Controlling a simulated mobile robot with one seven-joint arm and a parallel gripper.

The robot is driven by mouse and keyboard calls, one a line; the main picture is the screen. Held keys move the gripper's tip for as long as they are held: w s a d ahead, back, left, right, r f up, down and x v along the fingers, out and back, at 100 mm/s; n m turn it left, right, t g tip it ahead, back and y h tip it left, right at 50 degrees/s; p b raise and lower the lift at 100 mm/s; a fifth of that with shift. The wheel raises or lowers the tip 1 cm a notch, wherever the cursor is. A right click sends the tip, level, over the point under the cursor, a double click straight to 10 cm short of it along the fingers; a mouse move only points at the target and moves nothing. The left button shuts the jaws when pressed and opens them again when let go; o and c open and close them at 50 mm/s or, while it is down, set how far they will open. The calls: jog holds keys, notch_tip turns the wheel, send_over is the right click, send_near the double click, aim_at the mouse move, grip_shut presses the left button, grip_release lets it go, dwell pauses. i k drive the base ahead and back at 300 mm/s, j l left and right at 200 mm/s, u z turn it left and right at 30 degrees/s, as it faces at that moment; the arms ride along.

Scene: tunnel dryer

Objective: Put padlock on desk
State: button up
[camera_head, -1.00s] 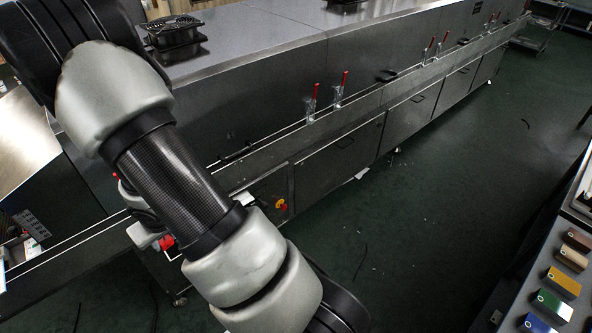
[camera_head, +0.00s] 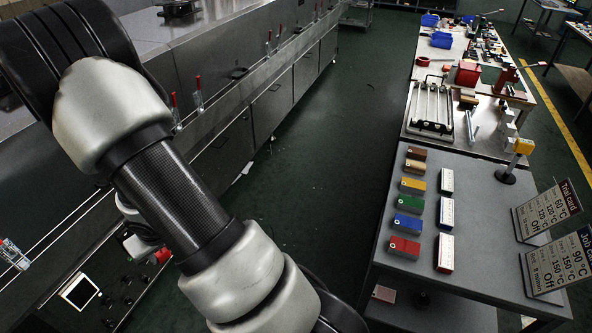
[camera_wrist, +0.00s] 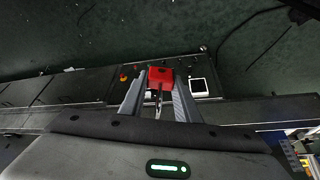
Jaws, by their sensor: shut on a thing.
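The red padlock (camera_wrist: 161,76) shows in the wrist view, held between the fingers of my gripper (camera_wrist: 159,94). The gripper is shut on it, and its shackle points back toward the palm. A grey desk (camera_head: 487,215) stands at the right in the head view, apart from my arm. Coloured blocks and signs stand on it.
Coloured blocks (camera_head: 407,224) and white-labelled pieces (camera_head: 446,212) line the desk's left part. A job card (camera_head: 560,262) and trial card (camera_head: 546,212) stand at its right. A cluttered workbench (camera_head: 414,117) lies behind.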

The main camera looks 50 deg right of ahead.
aim_at(480, 266)
jog(key=k+l+z, duration=0.2)
jog(key=z, duration=0.2)
jog(key=k+l+z, duration=0.3)
jog(key=z, duration=0.15)
jog(key=k+l+z, duration=0.15)
jog(key=l+z, duration=0.85)
